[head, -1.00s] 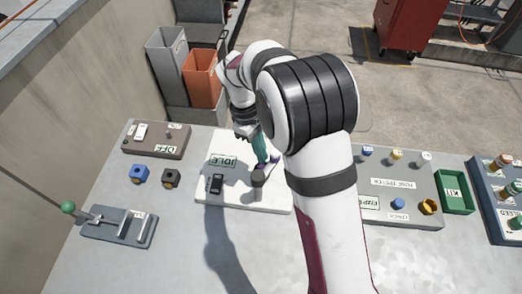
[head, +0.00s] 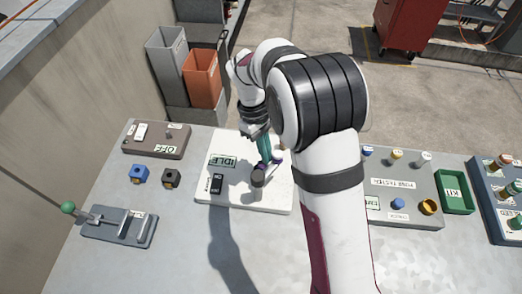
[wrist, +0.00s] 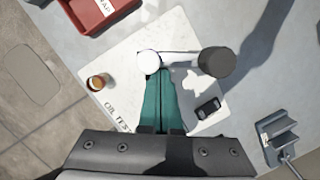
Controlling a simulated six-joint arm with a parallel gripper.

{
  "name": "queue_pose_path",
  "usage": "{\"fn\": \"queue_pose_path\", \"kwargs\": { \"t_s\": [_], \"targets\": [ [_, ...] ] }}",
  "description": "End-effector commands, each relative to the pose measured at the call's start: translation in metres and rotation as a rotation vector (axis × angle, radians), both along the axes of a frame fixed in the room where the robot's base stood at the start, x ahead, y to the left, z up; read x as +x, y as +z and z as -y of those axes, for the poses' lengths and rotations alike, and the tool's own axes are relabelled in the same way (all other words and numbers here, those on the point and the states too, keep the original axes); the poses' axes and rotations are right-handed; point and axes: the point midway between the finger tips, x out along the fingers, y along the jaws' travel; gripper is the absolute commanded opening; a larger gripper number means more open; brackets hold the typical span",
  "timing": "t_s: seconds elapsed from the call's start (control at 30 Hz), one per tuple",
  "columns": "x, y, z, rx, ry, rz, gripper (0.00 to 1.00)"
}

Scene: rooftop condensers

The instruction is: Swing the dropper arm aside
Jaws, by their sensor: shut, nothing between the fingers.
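The dropper arm (wrist: 178,58) is a pale bar in the wrist view, running from a dark round post (wrist: 216,62) to a white round end (wrist: 149,62). It sits over a white board (wrist: 120,60). In the head view the post (head: 258,182) stands near the board's front, and my gripper hides much of the bar. My gripper (wrist: 158,73) has teal fingers, shut and empty, with the tips right beside the bar near its white end. I cannot tell whether they touch. In the head view my gripper (head: 265,160) points down over the board's right part.
A black rocker switch (head: 216,184) and an IDLE label (head: 222,161) are on the board. Blue (head: 140,174) and black (head: 171,178) blocks lie left of it, with a lever panel (head: 120,227) in front. A grey fuse tester panel (head: 410,183) is at right. The front bench is clear.

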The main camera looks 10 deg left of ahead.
Motion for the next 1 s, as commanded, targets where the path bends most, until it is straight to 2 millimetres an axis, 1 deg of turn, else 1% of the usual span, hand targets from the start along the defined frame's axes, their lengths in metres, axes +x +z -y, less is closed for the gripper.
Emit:
{"fn": "queue_pose_path", "kwargs": {
  "t_s": [0.17,0.37,0.7,1.0],
  "targets": [
    [-0.002,0.000,0.008,0.000,-0.114,0.000,0.00],
    [-0.006,0.000,0.020,0.001,-0.301,-0.001,0.00],
    [-0.018,0.000,0.037,0.000,-0.616,-0.001,0.00],
    [-0.029,0.000,0.046,0.000,-0.830,-0.001,0.00]
  ]
}}
